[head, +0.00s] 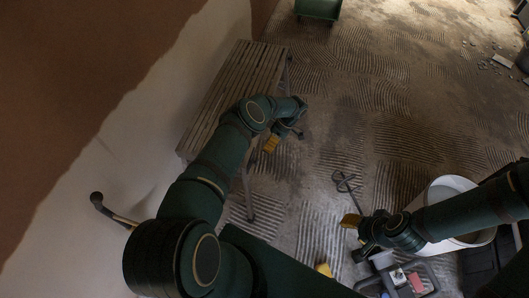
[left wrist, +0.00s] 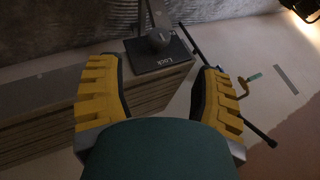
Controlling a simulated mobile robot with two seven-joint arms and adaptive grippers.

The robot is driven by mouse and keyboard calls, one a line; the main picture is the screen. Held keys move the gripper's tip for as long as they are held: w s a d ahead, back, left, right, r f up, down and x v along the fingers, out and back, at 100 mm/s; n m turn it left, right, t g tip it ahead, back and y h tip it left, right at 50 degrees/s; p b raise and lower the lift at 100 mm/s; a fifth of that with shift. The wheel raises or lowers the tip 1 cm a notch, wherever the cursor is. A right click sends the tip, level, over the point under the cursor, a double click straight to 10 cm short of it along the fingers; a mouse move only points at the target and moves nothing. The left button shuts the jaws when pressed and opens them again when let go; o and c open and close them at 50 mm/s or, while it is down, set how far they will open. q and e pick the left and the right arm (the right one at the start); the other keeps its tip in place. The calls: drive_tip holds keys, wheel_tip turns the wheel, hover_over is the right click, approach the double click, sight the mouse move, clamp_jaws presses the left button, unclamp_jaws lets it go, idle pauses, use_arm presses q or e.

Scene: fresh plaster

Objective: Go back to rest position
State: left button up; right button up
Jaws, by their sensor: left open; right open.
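My left gripper (head: 284,140) is out beyond the right side of the slatted wooden bench, at the end of my extended left arm. Its yellow fingers stand apart in the left wrist view (left wrist: 158,85), with nothing held between them.
The slatted bench (head: 232,82) stands along the half-plastered wall (head: 120,150). A tray of tools (head: 412,276) is at the lower right. A mixing paddle (head: 345,182) is near my right gripper. A green container (head: 318,9) is at the back. The ridged floor between is mostly clear.

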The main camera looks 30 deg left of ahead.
use_arm(q)
drive_tip(key=shift+w+d+r, duration=0.15)
drive_tip(key=shift+w+r, duration=0.1)
drive_tip(key=shift+r, duration=0.2)
